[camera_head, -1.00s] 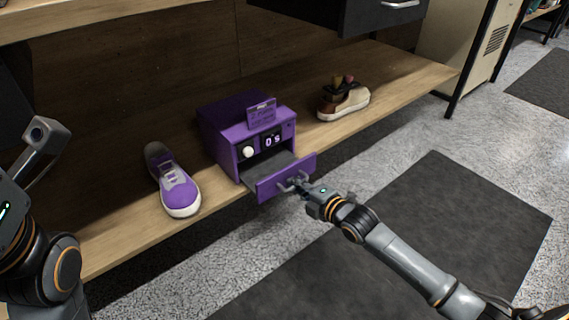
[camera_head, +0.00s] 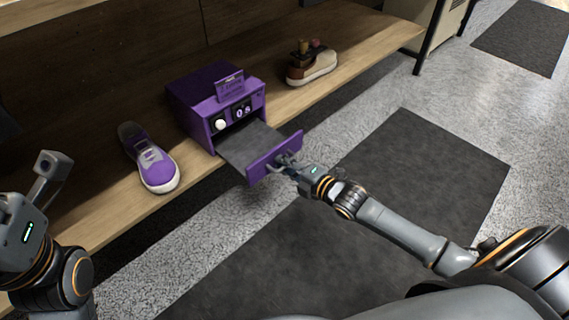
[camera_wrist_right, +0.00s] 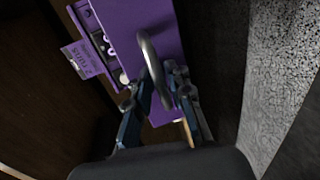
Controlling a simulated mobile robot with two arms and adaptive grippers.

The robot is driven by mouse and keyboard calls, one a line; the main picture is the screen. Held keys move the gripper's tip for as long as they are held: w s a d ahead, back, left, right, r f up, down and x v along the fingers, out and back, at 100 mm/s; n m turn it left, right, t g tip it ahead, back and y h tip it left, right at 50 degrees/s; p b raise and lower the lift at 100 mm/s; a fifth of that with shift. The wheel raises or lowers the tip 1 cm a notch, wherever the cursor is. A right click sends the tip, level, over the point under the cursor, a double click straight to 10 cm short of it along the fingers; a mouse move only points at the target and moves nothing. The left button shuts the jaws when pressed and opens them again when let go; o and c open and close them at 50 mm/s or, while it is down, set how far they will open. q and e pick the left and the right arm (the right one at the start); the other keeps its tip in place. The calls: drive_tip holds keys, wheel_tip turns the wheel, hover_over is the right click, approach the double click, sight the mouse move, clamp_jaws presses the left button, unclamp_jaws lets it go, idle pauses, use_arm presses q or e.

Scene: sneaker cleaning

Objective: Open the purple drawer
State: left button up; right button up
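The purple box (camera_head: 195,97) stands on the wooden shelf with its drawer pulled well out, showing a dark grey inside (camera_head: 252,143). The purple drawer front (camera_head: 262,163) hangs past the shelf edge over the floor. My right gripper (camera_head: 287,163) is at the drawer's metal handle. In the right wrist view the fingers (camera_wrist_right: 160,85) lie on either side of the curved handle (camera_wrist_right: 150,60), closed about it; the exact contact is hard to see. My left gripper (camera_head: 50,168) is at the left, away from the box; its fingers are not clear.
A purple sneaker (camera_head: 152,166) lies left of the box on the shelf (camera_head: 100,215). A brown and white shoe (camera_head: 311,66) sits to its right. Dark mats (camera_head: 430,165) lie on the grey floor, which is open in front of the shelf.

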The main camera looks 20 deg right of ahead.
drive_tip(key=v, duration=1.2)
idle(0.5)
